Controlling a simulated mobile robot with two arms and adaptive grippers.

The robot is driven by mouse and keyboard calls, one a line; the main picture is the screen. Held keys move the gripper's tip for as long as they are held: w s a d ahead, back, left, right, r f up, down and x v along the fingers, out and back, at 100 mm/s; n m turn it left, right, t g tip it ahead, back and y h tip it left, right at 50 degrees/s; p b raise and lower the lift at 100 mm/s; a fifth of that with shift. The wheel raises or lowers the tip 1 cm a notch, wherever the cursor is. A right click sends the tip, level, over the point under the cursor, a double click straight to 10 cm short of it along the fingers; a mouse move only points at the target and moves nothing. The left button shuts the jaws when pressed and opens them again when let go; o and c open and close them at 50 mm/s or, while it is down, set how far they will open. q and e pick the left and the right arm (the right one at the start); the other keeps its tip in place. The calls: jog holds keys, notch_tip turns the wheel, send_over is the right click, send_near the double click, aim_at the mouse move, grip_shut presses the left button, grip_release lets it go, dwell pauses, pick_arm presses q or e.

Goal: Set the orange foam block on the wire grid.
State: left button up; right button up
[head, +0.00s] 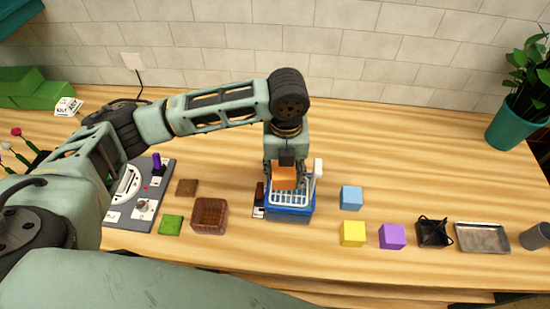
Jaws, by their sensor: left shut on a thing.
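The orange foam block (284,178) is between the fingers of my left gripper (286,182), which points straight down and is shut on it. The white wire grid (291,199) lies on top of a blue box (289,215) on the table. The block overlaps the back part of the grid in this view. I cannot tell whether the block touches the grid or hangs a little above it. The gripper hides part of the block and of the grid's back edge. My right gripper is not in view.
A blue block (351,197), a yellow block (353,233) and a purple block (392,236) stand to the right. Beyond are a black wire holder (433,233) and a metal tray (483,238). A brown basket (209,216) stands left of the blue box.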

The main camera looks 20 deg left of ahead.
aim_at(289, 179)
pick_arm(q)
jog(key=shift+w+d+m, duration=0.5)
jog(key=shift+d+m, duration=0.15)
jog(key=shift+m, duration=0.05)
jog(key=shift+s+f, duration=0.2)
jog(key=shift+s, duration=0.05)
jog(key=shift+f+b, duration=0.8)
jog(key=shift+b, duration=0.2)
jog(key=shift+f+b, duration=0.35)
jog(key=shift+b, duration=0.05)
jog(key=shift+f+b, duration=0.4)
jog(key=shift+b, duration=0.15)
jog(key=shift+f, duration=0.1)
jog(key=shift+f+p, duration=0.15)
jog(key=shift+p, duration=0.15)
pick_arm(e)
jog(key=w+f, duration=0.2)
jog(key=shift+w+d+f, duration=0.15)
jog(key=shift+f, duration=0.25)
